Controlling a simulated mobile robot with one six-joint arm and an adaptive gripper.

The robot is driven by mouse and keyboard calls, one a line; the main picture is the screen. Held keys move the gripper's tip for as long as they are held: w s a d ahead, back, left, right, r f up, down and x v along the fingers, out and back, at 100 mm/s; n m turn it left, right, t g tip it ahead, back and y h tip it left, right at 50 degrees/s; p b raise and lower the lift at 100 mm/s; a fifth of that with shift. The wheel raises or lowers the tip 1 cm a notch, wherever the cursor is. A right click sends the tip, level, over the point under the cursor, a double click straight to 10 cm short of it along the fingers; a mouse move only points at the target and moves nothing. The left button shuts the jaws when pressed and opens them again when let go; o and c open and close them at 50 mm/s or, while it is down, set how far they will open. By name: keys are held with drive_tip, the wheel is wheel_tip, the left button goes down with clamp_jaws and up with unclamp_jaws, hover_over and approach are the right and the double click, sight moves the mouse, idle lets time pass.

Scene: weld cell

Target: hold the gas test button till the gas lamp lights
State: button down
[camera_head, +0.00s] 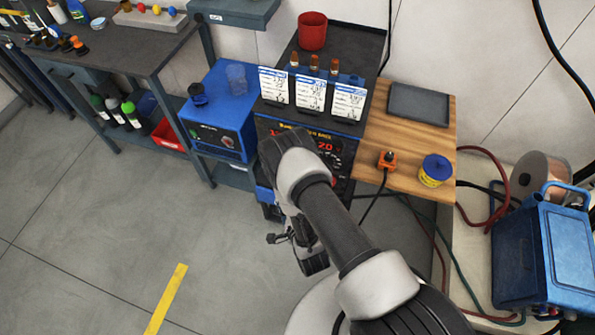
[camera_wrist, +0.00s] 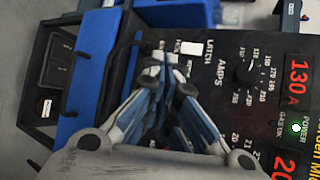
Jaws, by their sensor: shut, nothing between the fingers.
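The welder's front panel (camera_wrist: 232,50) fills the right of the wrist view, turned sideways. It has red readouts, a dial marked AMPS and a white switch (camera_wrist: 190,48) near the word LATCH. A small bright green-white lamp (camera_wrist: 297,128) is lit by the labels POWER and GAS ON; I see no clearly lit gas lamp. My gripper (camera_wrist: 168,75) is shut and empty, its fingertips before the panel near the switches. I cannot tell whether they touch it. No gas test button can be made out; the fingers hide part of the panel. In the head view, my arm covers part of the welder (camera_head: 268,122).
A blue unit (camera_head: 205,140) stands left of the welder. Cards (camera_head: 310,92) stand on top, with a red cup (camera_head: 312,30) behind. A wooden side table (camera_head: 405,130) at right holds a grey tray (camera_head: 418,104) and a blue-yellow tin (camera_head: 435,171).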

drive_tip(key=w+d+b, duration=0.2)
drive_tip(key=w+d, duration=0.1)
drive_tip(key=w, duration=0.5)
drive_tip(key=shift+w, duration=0.2)
idle(1.3)
drive_tip(key=shift+w+d, duration=0.15)
drive_tip(key=shift+w, duration=0.2)
drive_tip(key=shift+w+d+b, duration=0.15)
drive_tip(key=shift+w+b, duration=0.2)
drive_tip(key=shift+w, duration=0.15)
idle(2.4)
drive_tip(key=shift+s, duration=0.15)
drive_tip(key=shift+s+a, duration=0.3)
drive_tip(key=shift+s, duration=0.45)
drive_tip(key=shift+s, duration=0.1)
drive_tip(key=s, duration=0.1)
drive_tip(key=s+a+p, duration=0.1)
drive_tip(key=s, duration=0.2)
drive_tip(key=shift+s+a, duration=0.25)
drive_tip(key=shift+a, duration=0.1)
